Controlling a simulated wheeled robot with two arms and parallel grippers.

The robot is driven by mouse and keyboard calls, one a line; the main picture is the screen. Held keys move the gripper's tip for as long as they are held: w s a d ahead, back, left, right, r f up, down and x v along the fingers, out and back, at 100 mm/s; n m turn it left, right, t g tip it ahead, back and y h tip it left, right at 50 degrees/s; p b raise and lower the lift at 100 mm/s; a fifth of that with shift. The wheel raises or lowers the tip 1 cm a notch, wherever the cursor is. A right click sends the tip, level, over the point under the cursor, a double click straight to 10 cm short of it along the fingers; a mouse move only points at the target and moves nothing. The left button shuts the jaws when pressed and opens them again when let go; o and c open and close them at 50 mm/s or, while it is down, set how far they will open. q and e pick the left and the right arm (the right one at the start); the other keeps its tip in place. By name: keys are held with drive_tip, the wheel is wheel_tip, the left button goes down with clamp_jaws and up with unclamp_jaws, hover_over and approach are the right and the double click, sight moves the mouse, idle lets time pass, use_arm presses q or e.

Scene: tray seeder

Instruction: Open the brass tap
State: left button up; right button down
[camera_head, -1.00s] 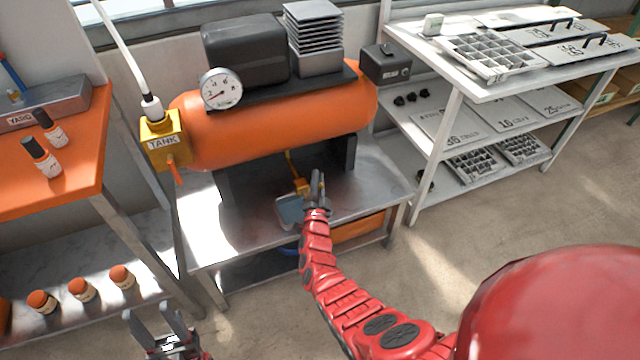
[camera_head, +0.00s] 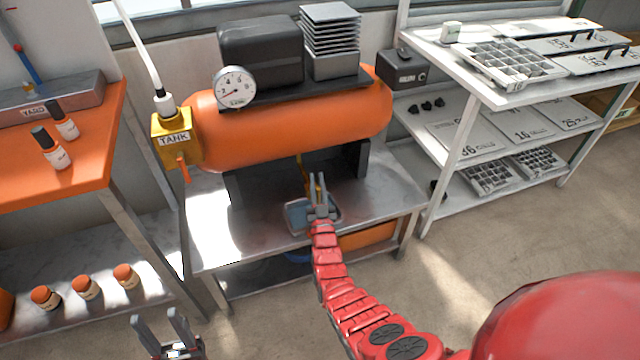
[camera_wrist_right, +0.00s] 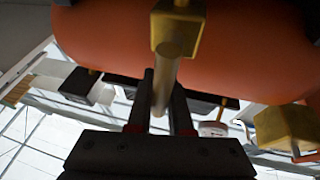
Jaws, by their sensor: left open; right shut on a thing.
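The brass tap (camera_wrist_right: 178,32) hangs from the underside of the orange tank (camera_head: 290,128). In the right wrist view its pale lever (camera_wrist_right: 166,85) runs between the fingers. In the head view the tap is mostly hidden behind my right gripper (camera_head: 318,190), with only a little yellow showing. My right gripper is shut on the lever, and its fingers also show in the wrist view (camera_wrist_right: 160,100). My left gripper (camera_head: 160,325) is open and empty at the bottom left, well away from the tap.
A shallow grey tray (camera_head: 297,216) lies on the metal bench (camera_head: 212,225) below the tap. A yellow TANK block (camera_head: 172,140) with an orange lever and a round gauge (camera_head: 235,87) are at the tank's left. A shelf unit (camera_head: 462,140) stands to the right.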

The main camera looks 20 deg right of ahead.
drive_tip(key=shift+a+n, duration=0.25)
drive_tip(key=shift+n, duration=0.35)
drive_tip(key=c, duration=0.8)
unclamp_jaws()
drive_tip(key=shift+c, duration=0.2)
drive_tip(key=p+v, duration=0.1)
drive_tip(key=v, duration=1.6)
drive_tip(key=shift+s+f, duration=0.15)
drive_tip(key=shift+f, duration=0.05)
drive_tip(key=shift+d, duration=0.15)
